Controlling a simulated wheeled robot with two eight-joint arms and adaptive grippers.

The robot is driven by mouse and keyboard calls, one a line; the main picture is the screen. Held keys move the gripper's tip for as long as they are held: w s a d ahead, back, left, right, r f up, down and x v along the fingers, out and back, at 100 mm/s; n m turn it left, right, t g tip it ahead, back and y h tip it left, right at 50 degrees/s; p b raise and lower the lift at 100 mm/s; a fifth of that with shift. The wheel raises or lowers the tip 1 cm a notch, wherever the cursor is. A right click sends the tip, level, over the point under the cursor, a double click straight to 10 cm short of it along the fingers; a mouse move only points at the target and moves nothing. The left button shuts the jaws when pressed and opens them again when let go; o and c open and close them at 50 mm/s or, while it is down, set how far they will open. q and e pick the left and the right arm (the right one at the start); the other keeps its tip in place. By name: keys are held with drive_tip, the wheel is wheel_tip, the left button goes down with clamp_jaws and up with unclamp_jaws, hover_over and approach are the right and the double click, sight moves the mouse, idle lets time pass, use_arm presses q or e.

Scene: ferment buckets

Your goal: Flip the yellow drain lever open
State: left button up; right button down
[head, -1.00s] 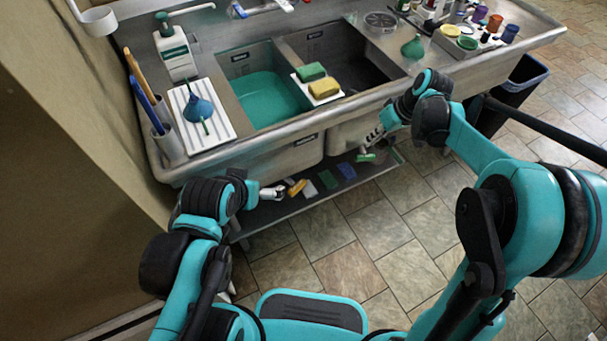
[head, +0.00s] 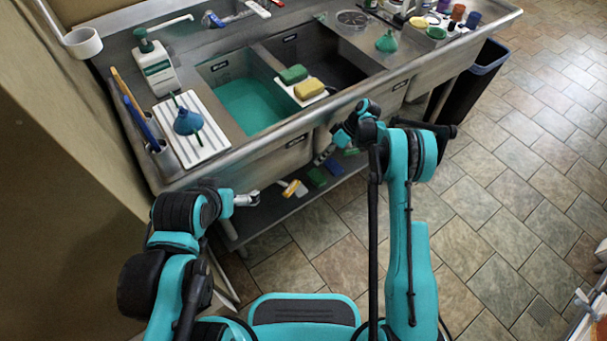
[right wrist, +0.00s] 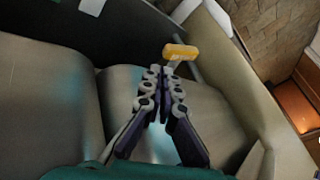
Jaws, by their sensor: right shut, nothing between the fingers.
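The yellow drain lever (right wrist: 180,51) is in the right wrist view, a short rounded yellow bar on a pale stem. My right gripper (right wrist: 166,72) is shut and empty. Its fingertips point at the lever and overlap the lower part of the stem in the picture; I cannot tell whether they touch. In the head view my right gripper (head: 322,158) is low at the sink's front, partly hidden by its arm. My left gripper (head: 250,198) is below the sink's front left edge, too small to read.
The steel sink (head: 240,160) has a left basin with teal liquid (head: 250,103) and a dark right basin. Rounded grey basin walls (right wrist: 45,105) flank my right gripper. A lower shelf (head: 265,215) holds coloured items. A black bin (head: 470,80) stands right; tiled floor is open.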

drive_tip(key=b+x, duration=0.4)
drive_tip(key=x, duration=0.6)
drive_tip(key=shift+a, duration=0.1)
